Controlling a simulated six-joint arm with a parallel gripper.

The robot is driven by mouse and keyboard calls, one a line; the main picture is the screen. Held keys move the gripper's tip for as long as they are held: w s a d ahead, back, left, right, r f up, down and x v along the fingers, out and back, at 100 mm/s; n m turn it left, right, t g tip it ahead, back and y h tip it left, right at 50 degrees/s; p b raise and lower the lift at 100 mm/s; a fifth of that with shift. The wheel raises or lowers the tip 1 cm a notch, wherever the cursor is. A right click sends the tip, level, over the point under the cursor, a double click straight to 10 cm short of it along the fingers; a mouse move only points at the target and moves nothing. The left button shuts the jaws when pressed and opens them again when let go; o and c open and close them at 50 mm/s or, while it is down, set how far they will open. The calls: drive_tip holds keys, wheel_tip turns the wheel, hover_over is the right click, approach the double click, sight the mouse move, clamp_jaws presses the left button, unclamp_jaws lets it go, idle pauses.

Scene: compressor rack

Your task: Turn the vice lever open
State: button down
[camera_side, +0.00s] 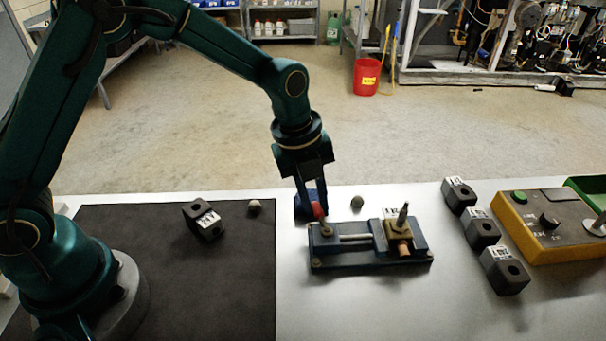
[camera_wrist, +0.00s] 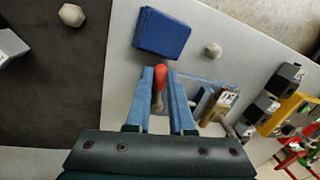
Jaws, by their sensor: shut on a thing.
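The vice (camera_side: 335,262) has a blue base and stands on the white table, right of the dark mat. Its lever (camera_side: 318,211) has a red handle at the vice's left end. In the wrist view the red handle (camera_wrist: 160,80) sits between the two blue fingers. My gripper (camera_side: 311,202) points down and is shut on the lever; it also shows in the wrist view (camera_wrist: 161,74). A block with a white label (camera_side: 392,213) and a metal pin sits at the vice's right end. My fingers hide part of the vice in the wrist view.
A blue block (camera_wrist: 161,33) lies just behind the vice. Small grey knobs (camera_side: 357,202) (camera_side: 254,206) lie on the table and mat. A dark labelled block (camera_side: 204,220) sits on the mat. Three more (camera_side: 483,233) stand right, beside a yellow control box (camera_side: 545,228).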

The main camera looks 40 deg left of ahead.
drive_tip(key=n, duration=0.1)
drive_tip(key=s+n, duration=0.1)
drive_tip(key=n, duration=0.1)
drive_tip(key=s+n, duration=0.1)
drive_tip(key=shift+a+n+y, duration=0.25)
drive_tip(key=shift+n+y, duration=0.05)
drive_tip(key=shift+y, duration=0.1)
drive_tip(key=s+n, duration=0.1)
drive_tip(key=n, duration=0.2)
drive_tip(key=shift+s+n+y, duration=0.3)
drive_tip(key=shift+s+y, duration=0.1)
drive_tip(key=s+n, duration=0.1)
drive_tip(key=n, duration=0.1)
drive_tip(key=d+n, duration=0.1)
drive_tip(key=n, duration=0.1)
drive_tip(key=shift+s+y, duration=0.3)
drive_tip(key=shift+s, duration=0.1)
drive_tip(key=shift+s+d+n+y, duration=0.15)
drive_tip(key=shift+s+d+n, duration=0.1)
drive_tip(key=shift+n, duration=0.55)
drive_tip(key=shift+s+d+n+y, duration=0.15)
drive_tip(key=shift+s+n, duration=0.05)
drive_tip(key=shift+n, duration=0.6)
drive_tip(key=shift+s+d, duration=0.1)
drive_tip(key=c, duration=0.8)
unclamp_jaws()
drive_tip(key=shift+r, duration=0.15)
drive_tip(key=shift+v, duration=2.45)
